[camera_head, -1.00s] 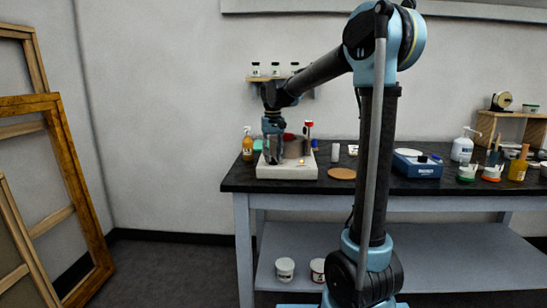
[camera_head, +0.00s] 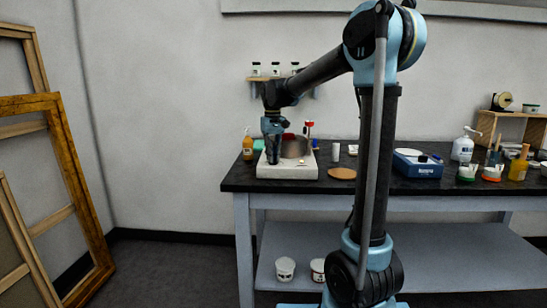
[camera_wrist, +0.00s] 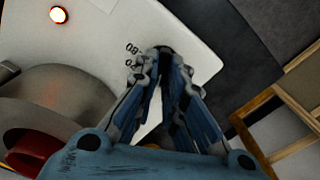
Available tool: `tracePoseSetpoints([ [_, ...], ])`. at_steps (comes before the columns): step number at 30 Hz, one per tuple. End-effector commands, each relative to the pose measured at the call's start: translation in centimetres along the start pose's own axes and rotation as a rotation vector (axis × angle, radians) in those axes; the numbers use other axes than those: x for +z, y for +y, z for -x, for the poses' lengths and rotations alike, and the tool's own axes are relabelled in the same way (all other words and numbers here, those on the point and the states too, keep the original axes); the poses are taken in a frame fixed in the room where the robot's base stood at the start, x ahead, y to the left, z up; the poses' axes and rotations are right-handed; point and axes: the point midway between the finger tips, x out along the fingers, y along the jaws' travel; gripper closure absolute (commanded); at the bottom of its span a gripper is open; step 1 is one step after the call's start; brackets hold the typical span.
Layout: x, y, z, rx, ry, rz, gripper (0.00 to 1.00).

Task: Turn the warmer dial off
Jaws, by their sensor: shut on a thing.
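The warmer (camera_head: 287,171) is a low white box on the left end of the dark bench, with a metal pot (camera_head: 294,147) on it. My gripper (camera_head: 273,162) points down at the warmer's front left. In the wrist view, my gripper's fingertips (camera_wrist: 163,56) come together around the dial, beside printed numbers on the white top. The fingers hide most of the dial, so its setting cannot be read. A round lamp (camera_wrist: 58,15) on the warmer looks bright with a red rim. The pot (camera_wrist: 62,100) is left of the fingers, with a red thing (camera_wrist: 33,150) near it.
An amber bottle (camera_head: 248,146) stands left of the warmer. A white cylinder (camera_head: 336,152) and a round cork-coloured disc (camera_head: 342,174) are to its right. A blue box (camera_head: 417,167) sits farther right. Picture frames (camera_head: 55,180) lean at the left wall.

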Motion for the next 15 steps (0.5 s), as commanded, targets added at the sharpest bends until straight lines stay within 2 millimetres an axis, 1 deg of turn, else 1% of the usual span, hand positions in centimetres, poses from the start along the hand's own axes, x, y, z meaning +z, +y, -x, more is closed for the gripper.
tracePoseSetpoints([
  [15, 0.07, -0.18, 0.04, 0.003, -0.001, 0.478, 1.00],
])
